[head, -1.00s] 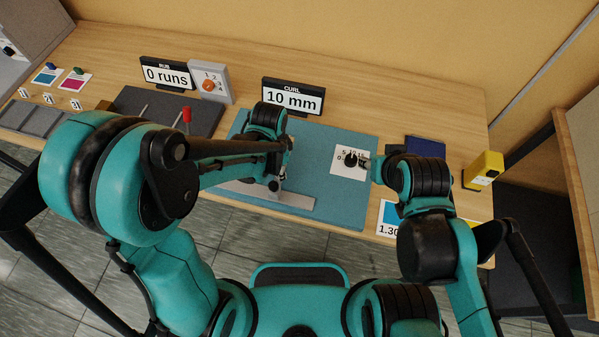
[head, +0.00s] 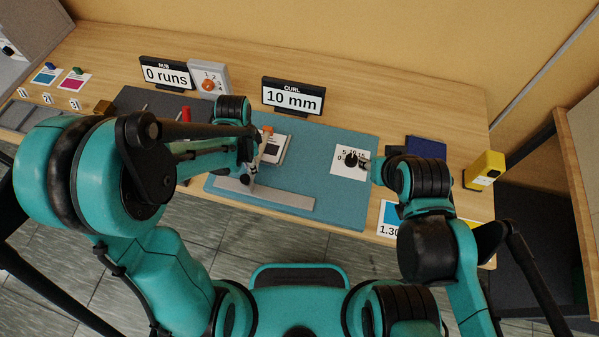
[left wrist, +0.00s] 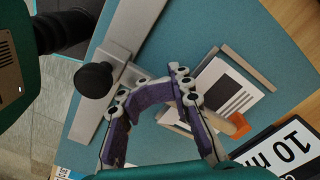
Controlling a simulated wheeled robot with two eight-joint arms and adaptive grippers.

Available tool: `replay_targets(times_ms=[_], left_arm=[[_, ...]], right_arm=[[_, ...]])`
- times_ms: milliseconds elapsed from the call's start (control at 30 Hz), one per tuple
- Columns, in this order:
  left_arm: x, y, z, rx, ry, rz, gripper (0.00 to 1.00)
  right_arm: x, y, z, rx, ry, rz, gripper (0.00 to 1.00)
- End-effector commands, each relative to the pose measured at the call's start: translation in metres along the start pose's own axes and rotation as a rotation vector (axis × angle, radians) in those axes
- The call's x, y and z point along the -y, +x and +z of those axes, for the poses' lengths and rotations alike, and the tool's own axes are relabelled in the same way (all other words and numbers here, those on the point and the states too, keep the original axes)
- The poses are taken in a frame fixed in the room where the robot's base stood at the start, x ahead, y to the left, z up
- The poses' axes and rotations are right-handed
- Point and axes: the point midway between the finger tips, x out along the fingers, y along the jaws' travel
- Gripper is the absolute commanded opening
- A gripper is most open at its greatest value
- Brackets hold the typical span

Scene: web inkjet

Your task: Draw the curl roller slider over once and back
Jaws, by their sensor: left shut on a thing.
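The curl roller slider shows in the left wrist view as a pale metal block with a round black knob (left wrist: 95,80) on a long silver rail (left wrist: 123,45). The rail (head: 285,199) lies on the teal mat (head: 335,200) in the head view. My left gripper (head: 247,178) is at the slider, near the rail's left part, shut on it. Its purple-lined fingers (left wrist: 155,85) reach the block in the left wrist view; the contact itself is partly hidden. My right gripper (head: 364,163) is beside a black knob (head: 351,159) on a white numbered card. Its fingers are too small to read.
A card stack (head: 275,150) in a holder with an orange part (head: 267,130) stands behind the rail. The CURL display (head: 293,97) reads 10 mm; the RUB display (head: 166,74) reads 0 runs. A yellow block (head: 484,171) and dark blue pad (head: 426,147) are at right.

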Motion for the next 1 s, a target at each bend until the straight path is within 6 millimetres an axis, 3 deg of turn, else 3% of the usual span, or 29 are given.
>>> replay_targets(times_ms=[1000], left_arm=[[0.050, 0.002, 0.054, 0.004, -0.001, 0.002, 0.00]], right_arm=[[0.000, 0.005, 0.004, 0.000, 0.000, 0.000, 0.40]])
